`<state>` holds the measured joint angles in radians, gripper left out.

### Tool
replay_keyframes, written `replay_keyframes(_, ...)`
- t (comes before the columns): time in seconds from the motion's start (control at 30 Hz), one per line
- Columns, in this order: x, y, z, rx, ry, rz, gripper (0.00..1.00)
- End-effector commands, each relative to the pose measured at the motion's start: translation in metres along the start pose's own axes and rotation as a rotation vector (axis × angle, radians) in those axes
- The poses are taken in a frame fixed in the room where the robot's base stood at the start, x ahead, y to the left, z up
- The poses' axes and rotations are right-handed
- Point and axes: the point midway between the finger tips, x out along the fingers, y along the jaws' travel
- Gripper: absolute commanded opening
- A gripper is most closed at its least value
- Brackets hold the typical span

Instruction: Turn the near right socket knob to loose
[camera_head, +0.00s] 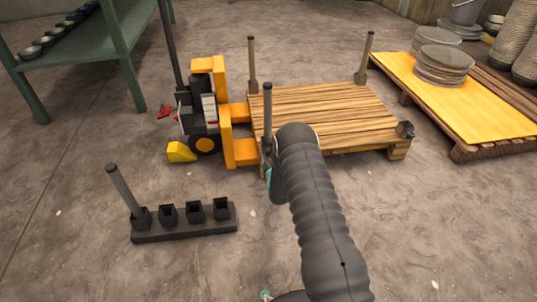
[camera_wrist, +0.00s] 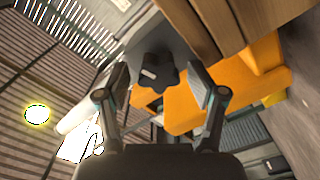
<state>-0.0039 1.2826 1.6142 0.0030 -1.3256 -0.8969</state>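The near right socket (camera_head: 405,130) is a dark fitting without a post on the pallet's (camera_head: 345,140) front right corner. My gripper (camera_wrist: 160,84) reaches down by the near left corner instead, mostly hidden behind my arm in the head view. In the wrist view its two fingers are spread. A dark lobed knob (camera_wrist: 158,72) with a white mark lies between them, with a gap on each side. The near left corner carries an upright post (camera_head: 267,115). I cannot read tight or loose from the mark.
An orange pallet jack (camera_head: 226,110) stands left of the pallet. A dark rack (camera_head: 185,229) with one post and several empty holders lies front left. A second pallet with a yellow sheet (camera_head: 440,95) stands right. Floor at front right is clear.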

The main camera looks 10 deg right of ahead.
Motion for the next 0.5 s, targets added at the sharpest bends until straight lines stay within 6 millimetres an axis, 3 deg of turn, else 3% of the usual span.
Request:
replay_keyframes(0.27, 0.0002, 0.0011, 0.0012, 0.011, -0.002, 0.002, 0.67)
replay_keyframes(0.5, 0.0003, 0.0015, 0.0003, 0.151, 0.000, 0.002, 0.67)
